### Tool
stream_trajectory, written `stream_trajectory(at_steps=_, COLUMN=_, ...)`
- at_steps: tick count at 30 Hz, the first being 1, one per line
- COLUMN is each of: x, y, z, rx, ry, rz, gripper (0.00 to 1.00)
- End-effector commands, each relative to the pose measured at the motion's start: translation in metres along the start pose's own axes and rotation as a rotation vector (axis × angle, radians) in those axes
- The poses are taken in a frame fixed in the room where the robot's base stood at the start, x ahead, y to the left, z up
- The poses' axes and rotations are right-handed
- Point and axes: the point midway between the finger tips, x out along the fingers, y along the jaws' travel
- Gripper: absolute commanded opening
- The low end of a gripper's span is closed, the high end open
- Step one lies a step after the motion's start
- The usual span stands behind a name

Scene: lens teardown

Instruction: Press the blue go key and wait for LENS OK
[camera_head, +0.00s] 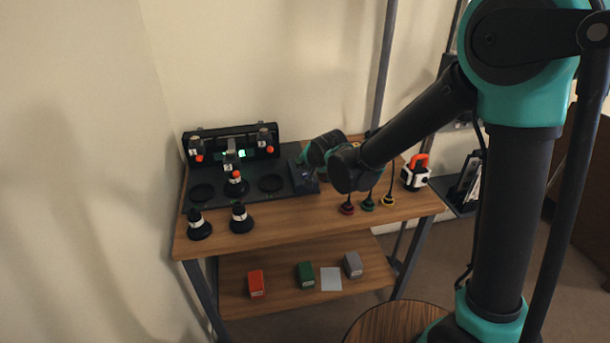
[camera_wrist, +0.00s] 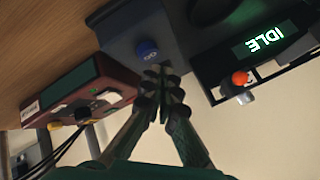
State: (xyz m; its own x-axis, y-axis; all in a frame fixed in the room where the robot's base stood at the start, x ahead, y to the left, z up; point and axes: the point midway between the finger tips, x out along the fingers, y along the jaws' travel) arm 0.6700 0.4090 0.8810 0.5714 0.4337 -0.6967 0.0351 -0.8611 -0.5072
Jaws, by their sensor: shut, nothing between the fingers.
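The blue go key (camera_wrist: 147,50) is a round button on a dark panel, seen near the top middle of the wrist view. My gripper (camera_wrist: 160,73) is shut and empty, its fingertips just beside the key in the picture. I cannot tell whether they touch it. The display (camera_wrist: 265,40) reads IDLE in the wrist view. In the head view the display (camera_head: 241,154) is a small green glow in a black rack, too small to read. There, my arm reaches over the table's right half and hides the key.
A dark red box (camera_wrist: 100,90) with cables sits left of my fingers in the wrist view. Blocks (camera_head: 256,283) lie on the lower shelf.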

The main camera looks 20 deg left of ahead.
Motion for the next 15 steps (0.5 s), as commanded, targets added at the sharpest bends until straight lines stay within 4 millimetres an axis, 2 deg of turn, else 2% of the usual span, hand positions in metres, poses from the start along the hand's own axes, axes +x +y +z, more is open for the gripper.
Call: stream_trajectory(at_steps=15, x=0.0049, y=0.0033, z=0.0034, rx=0.000, ry=0.000, rz=0.000, gripper=0.00)
